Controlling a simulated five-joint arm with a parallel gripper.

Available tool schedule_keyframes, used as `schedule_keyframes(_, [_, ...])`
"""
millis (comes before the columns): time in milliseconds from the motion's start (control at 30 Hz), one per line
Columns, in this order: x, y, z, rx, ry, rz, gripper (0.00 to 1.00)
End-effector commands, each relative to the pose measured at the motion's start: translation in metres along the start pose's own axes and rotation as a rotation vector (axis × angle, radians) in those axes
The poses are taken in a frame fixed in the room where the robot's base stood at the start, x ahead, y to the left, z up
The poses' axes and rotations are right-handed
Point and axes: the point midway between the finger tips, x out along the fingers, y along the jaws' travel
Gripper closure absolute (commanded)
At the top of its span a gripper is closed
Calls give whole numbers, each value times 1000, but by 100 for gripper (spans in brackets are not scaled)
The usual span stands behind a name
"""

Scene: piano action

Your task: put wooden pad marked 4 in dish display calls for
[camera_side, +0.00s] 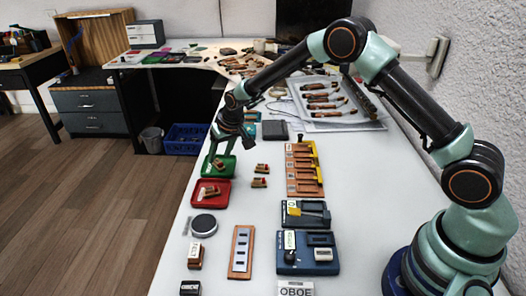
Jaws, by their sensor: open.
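My gripper (231,149) is open above the back edge of the green dish (229,172). A small wooden pad with red and pale parts (218,163) lies in the green dish, below the fingers; I see no grip on it. A similar pad (209,191) lies in the red dish (222,201) in front. Two more such pads, one farther back (262,167) and one nearer (259,182), lie on the table to the right of the dishes. Their numbers are too small to read. A dark blue box with a pale label (308,252) stands in front; I cannot tell whether it is the display.
An orange rack with yellow parts (303,169) stands right of the loose pads. A dark device (306,213), a wooden strip (241,251), a round grey disc (204,225) and a wooden block (195,256) stand nearer. A tray of wooden parts (340,117) lies behind.

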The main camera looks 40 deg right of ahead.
Motion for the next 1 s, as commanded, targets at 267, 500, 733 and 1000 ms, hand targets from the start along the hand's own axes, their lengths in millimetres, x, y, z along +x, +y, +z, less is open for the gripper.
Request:
schedule_keyframes(267, [-52, 0, -1, 0, 4, -1, 45])
schedule_keyframes(500, [-85, 0, 0, 0, 1, 0, 45])
schedule_keyframes(733, [-103, 1, 0, -1, 3, 0, 45])
schedule_keyframes(1000, [-184, 18, 20, -21, 29, 6, 45])
